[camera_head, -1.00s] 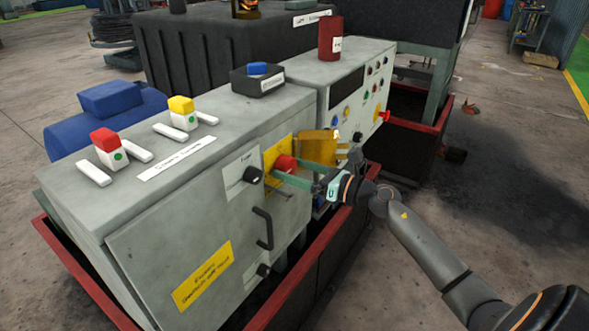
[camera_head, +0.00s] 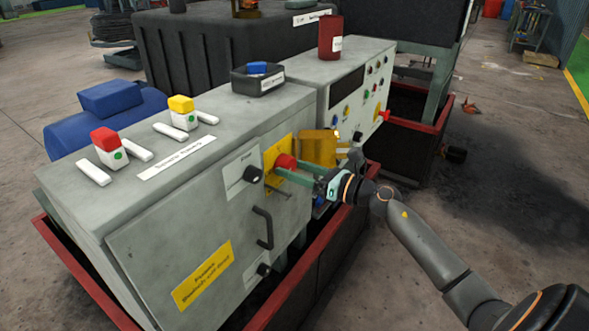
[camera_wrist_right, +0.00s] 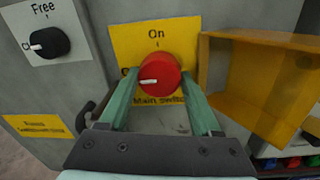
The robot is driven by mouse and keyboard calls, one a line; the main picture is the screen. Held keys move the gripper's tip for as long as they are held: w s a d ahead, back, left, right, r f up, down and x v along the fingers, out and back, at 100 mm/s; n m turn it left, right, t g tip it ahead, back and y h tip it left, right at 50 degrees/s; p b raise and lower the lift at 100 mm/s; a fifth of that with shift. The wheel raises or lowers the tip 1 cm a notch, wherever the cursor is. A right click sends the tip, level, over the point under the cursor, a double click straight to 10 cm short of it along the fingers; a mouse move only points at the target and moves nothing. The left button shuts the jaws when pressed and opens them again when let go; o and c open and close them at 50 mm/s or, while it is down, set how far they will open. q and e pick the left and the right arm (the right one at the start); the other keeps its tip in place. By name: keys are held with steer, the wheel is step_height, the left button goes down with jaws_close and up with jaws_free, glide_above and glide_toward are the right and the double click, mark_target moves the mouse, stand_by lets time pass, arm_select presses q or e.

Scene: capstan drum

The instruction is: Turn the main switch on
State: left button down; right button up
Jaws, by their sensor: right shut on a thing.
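The main switch is a red round knob (camera_wrist_right: 158,76) on a yellow plate (camera_wrist_right: 184,32) reading "On" at the top and "Main switch" below. Its white pointer line points left, not up toward "On". In the head view the red knob (camera_head: 285,161) is on the grey cabinet's front face. My right gripper (camera_wrist_right: 160,88) has its green fingers on either side of the knob and is shut on it. In the head view my right gripper (camera_head: 283,168) reaches the knob from the right. My left gripper is not in view.
An open yellow transparent cover (camera_wrist_right: 248,85) stands out just right of the knob. A black "Free" knob (camera_wrist_right: 46,43) is to the left. Below are a black door handle (camera_head: 263,228) and a red-rimmed tray (camera_head: 318,240).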

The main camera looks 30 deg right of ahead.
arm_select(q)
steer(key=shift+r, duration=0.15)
arm_select(e)
steer(key=shift+m+p, duration=0.4)
steer(key=shift+m, duration=0.2)
steer(key=shift+m+p, duration=0.4)
steer(key=shift+m, duration=0.4)
steer(key=m+p, duration=0.1)
steer(key=m, duration=0.1)
steer(key=shift+m, duration=0.4)
steer(key=m+p, duration=0.2)
steer(key=shift+a+m, duration=0.1)
steer(key=shift+m, duration=0.7)
steer(key=m+p, duration=0.3)
steer(key=m, duration=0.1)
steer(key=shift+r+m+t, duration=0.1)
steer(key=shift+m+t, duration=0.3)
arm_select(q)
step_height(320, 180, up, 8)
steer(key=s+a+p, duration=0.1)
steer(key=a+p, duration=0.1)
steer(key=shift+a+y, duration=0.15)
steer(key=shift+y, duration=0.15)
arm_select(e)
steer(key=shift+s+m+h, duration=0.1)
steer(key=shift+m+h, duration=0.3)
steer(key=shift+m, duration=1.9)
